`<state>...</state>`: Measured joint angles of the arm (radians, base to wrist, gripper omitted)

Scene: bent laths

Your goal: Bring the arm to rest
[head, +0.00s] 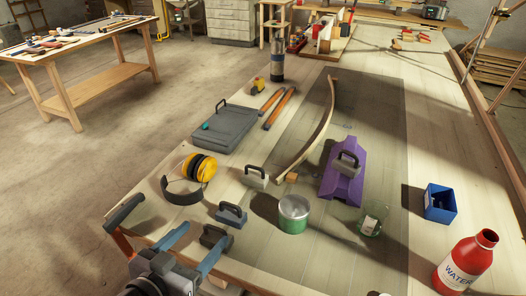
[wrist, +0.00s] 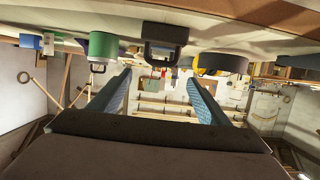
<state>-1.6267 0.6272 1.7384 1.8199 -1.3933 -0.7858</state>
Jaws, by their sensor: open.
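My gripper (head: 200,240) is at the lower left in the head view, over the front edge of the workbench. It is open, its two blue fingers spread apart with nothing between them. In the wrist view, my gripper (wrist: 157,85) also shows both fingers apart, and the room appears upside down. A dark weight with a handle (head: 215,237) stands close to the fingertips; whether they touch is unclear. A bent wooden lath (head: 325,120) lies curved on the dark mat (head: 375,125), well away from my gripper.
Near my gripper are more handled weights (head: 231,214), yellow earmuffs (head: 200,167) and a green-banded can (head: 293,215). A purple block (head: 341,183), a glass jar (head: 373,218), a blue box (head: 440,203) and a red bottle (head: 466,260) stand to the right.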

